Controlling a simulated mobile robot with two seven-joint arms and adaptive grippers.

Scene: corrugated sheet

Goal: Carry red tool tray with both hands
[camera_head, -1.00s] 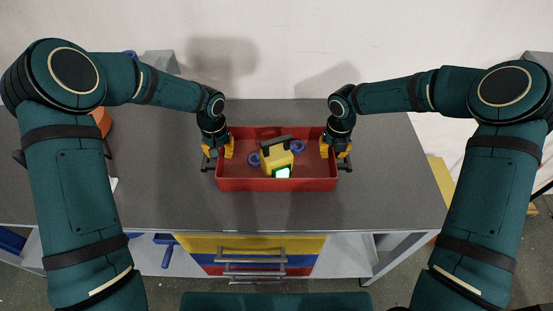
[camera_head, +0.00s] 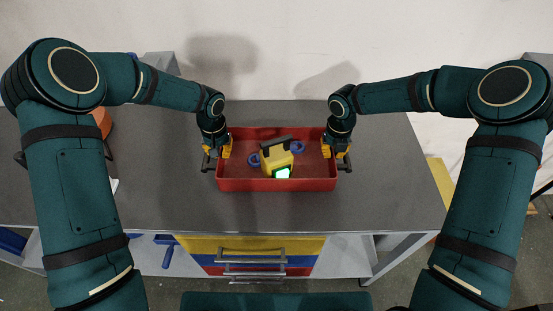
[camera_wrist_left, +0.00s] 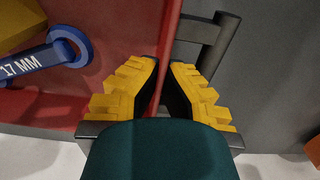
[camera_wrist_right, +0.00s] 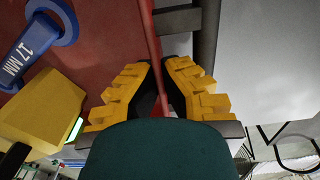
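The red tool tray (camera_head: 275,185) is level in the middle of the grey worktop. In it are a yellow device (camera_head: 276,160) with a black handle and lit screen, and a blue wrench (camera_wrist_left: 30,65) marked 17 MM, partly hidden behind the device. My left gripper (camera_wrist_left: 165,68) has its yellow fingers closed on the tray's left end wall. My right gripper (camera_wrist_right: 159,68) is closed on the right end wall the same way. Dark handles (camera_head: 344,163) stick out at the tray's ends, beside the fingers. I cannot tell whether the tray bottom touches the worktop.
The grey worktop (camera_head: 390,185) is clear right of the tray and in front of it. An orange object (camera_head: 101,122) stands at the left, partly behind my left arm. Yellow, blue and red drawers (camera_head: 250,245) are below the front edge. A pale wall (camera_head: 290,40) stands behind.

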